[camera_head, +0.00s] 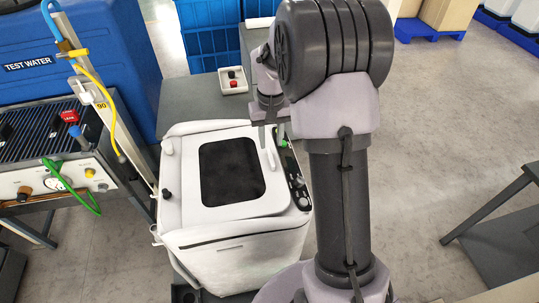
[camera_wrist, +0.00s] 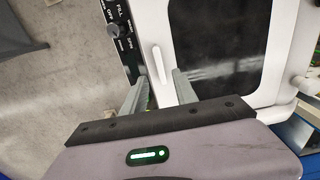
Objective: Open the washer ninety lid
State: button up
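The white washer (camera_head: 235,262) stands in the middle of the head view, beside a post with a yellow "90" tag (camera_head: 101,105). Its top lid (camera_head: 188,200) lies flat and closed, with a dark window (camera_head: 230,170). A white bar handle (camera_wrist: 160,65) on the lid's edge shows in the wrist view. My gripper (camera_head: 271,138) is above the lid's back right edge, pointing down. In the wrist view my gripper (camera_wrist: 160,77) is open, its two grey fingers apart on either side of the handle's near end. Nothing is held. Whether the fingers touch the handle cannot be told.
A control panel with knobs (camera_head: 299,183) runs along the washer's right side. A small tray with buttons (camera_head: 233,88) lies behind. Open floor (camera_head: 440,120) is at right.

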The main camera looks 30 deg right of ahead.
aim_at(271, 156)
notch_tip(271, 156, down, 6)
jog(key=shift+f+b, duration=0.2)
jog(key=shift+b, duration=0.55)
grip_shut()
dwell(0.8)
